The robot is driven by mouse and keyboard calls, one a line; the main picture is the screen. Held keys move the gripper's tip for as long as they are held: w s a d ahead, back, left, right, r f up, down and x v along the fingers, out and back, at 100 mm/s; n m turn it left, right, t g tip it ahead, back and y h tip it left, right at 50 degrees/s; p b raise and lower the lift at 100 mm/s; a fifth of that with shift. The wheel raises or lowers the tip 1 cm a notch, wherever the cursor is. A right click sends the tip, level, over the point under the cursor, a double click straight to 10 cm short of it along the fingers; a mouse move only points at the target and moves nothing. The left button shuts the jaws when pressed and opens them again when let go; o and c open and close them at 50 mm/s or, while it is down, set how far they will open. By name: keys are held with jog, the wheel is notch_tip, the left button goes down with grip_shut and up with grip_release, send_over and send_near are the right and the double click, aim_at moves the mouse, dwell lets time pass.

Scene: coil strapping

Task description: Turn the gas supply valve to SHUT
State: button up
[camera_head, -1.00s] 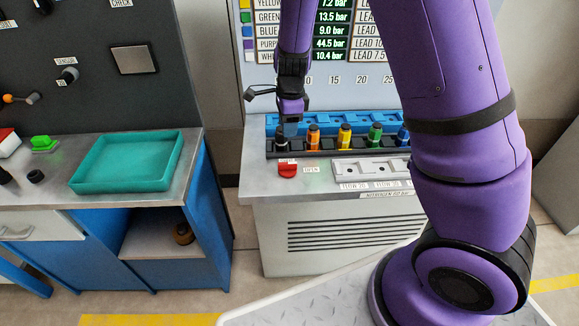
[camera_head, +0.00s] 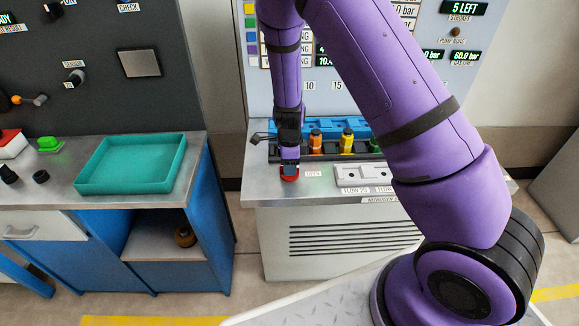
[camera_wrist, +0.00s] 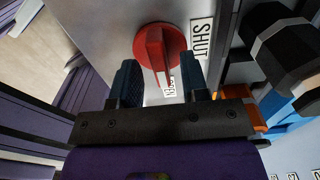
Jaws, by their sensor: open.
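The gas supply valve is a red round knob with a raised grip bar (camera_wrist: 160,50), set on the grey metal bench top. In the wrist view the bar runs up and down the picture, toward the OPEN label (camera_wrist: 169,88); the SHUT label (camera_wrist: 201,38) is beside the knob on the right. In the head view the valve (camera_head: 289,177) is mostly covered by my gripper (camera_head: 289,165). My gripper (camera_wrist: 160,82) points down at the knob, its two fingers apart on either side of the bar's near end. Whether they touch it is unclear.
Several coloured-band cylinders, such as an orange one (camera_head: 315,141) and a yellow one (camera_head: 347,141), stand in a rack just behind the valve. A white plate (camera_head: 362,173) lies to its right. A teal tray (camera_head: 131,188) sits on the left bench, across a gap.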

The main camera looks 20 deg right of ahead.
jog(key=shift+f, duration=0.6)
grip_shut()
